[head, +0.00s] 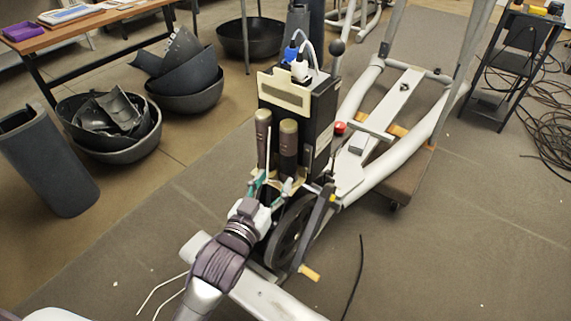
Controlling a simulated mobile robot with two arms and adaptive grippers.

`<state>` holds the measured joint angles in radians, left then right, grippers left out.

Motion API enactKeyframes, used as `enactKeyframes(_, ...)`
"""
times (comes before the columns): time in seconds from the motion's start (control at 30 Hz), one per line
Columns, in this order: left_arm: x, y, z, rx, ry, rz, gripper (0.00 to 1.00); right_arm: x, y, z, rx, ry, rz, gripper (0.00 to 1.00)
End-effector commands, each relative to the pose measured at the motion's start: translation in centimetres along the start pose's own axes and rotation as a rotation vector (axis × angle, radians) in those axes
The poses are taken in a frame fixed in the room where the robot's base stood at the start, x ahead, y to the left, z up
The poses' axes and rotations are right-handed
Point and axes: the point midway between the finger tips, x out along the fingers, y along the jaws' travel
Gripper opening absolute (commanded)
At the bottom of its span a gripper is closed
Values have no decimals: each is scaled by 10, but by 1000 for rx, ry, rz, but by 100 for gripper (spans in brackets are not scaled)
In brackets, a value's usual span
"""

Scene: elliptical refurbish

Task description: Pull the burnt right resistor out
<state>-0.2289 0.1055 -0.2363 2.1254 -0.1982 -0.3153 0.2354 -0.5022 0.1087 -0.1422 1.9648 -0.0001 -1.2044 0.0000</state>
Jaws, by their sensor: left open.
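Two upright dark brown cylinders with lighter tops stand side by side on the near face of a black box (322,112). They appear to be the resistors: the left one (263,133) and the right one (288,142). I cannot make out burn marks. My left gripper (270,186) is open, just below and in front of the cylinders' lower ends. Its fingers are spread, and I see nothing held. I cannot tell whether a finger touches either cylinder. The gripper partly hides the area under the cylinders. My right gripper is out of view.
The box stands on a grey elliptical frame (398,95) with a black flywheel (294,232) and a crank beside my gripper. Blue and white plugs (299,68) with cables top the box. Black bowls (110,140) sit left. A dark cable (355,280) lies on open floor.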

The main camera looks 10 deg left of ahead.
Motion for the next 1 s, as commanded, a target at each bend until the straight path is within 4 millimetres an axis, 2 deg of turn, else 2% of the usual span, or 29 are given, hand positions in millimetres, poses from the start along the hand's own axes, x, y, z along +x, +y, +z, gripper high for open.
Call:
enactKeyframes(0.03,12,0,-1,1,4,0,54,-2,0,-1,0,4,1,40)
enactKeyframes(0.2,45,0,1,1,2,0,54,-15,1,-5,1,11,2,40)
enactKeyframes(0.43,77,0,0,-1,1,0,54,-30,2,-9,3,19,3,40)
enactKeyframes(0.6,87,0,0,0,0,0,54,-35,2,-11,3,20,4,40)
enactKeyframes(0.87,88,0,1,0,-1,0,54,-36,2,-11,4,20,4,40)
enactKeyframes(0.9,88,0,1,0,-1,0,53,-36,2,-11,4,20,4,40)
enactKeyframes(1.0,88,0,1,0,-1,0,36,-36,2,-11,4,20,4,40)
